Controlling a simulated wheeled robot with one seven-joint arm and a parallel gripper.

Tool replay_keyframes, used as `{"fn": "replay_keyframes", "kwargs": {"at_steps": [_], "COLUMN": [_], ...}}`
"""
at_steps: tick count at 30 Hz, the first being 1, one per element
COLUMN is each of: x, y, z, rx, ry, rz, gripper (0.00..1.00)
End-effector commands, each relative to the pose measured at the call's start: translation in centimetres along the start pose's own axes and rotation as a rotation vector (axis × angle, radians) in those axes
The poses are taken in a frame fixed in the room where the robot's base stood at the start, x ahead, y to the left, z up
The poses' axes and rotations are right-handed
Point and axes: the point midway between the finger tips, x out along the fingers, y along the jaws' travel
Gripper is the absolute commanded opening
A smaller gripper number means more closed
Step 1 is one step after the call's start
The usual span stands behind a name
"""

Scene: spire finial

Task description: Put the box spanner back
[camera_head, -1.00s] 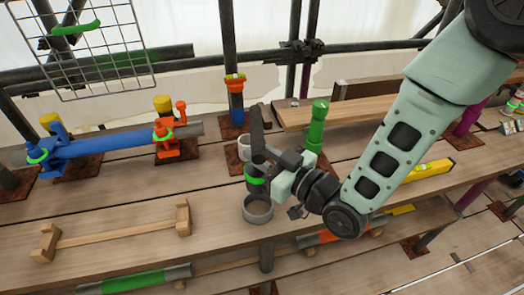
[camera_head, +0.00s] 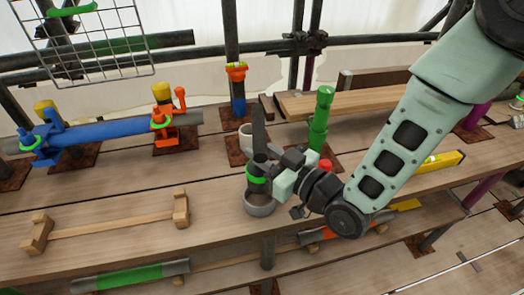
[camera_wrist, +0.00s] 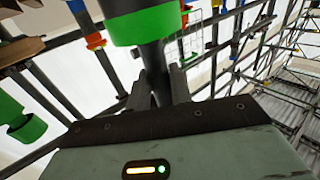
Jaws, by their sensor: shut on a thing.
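The box spanner (camera_head: 258,133) is a dark, near-upright bar with a green band towards its lower end. My gripper (camera_head: 264,164) is shut on it, reaching in from the right. A short round grey cup (camera_head: 260,208) stands on the planks right below. The spanner's lower end is over the cup's mouth; I cannot tell whether it is inside. In the wrist view the dark shaft (camera_wrist: 156,58) runs between my two fingers, and the wide green band (camera_wrist: 145,25) is at the top. The fingers partly hide the shaft.
A white mug (camera_head: 245,140) stands just behind the spanner. A green post (camera_head: 320,118) and a red knob (camera_head: 325,165) are behind my wrist. A wooden rack (camera_head: 110,228) lies to the left, a yellow level (camera_head: 438,162) to the right.

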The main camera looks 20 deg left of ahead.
Motion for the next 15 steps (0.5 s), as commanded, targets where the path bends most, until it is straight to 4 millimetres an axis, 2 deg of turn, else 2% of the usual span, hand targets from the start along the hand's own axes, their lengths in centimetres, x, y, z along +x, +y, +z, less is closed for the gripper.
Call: {"fn": "replay_keyframes", "kwargs": {"at_steps": [15], "x": [0.1], "y": [0.0], "z": [3.6], "rx": [0.000], "ry": [0.003], "rz": [0.000], "gripper": [0.00]}}
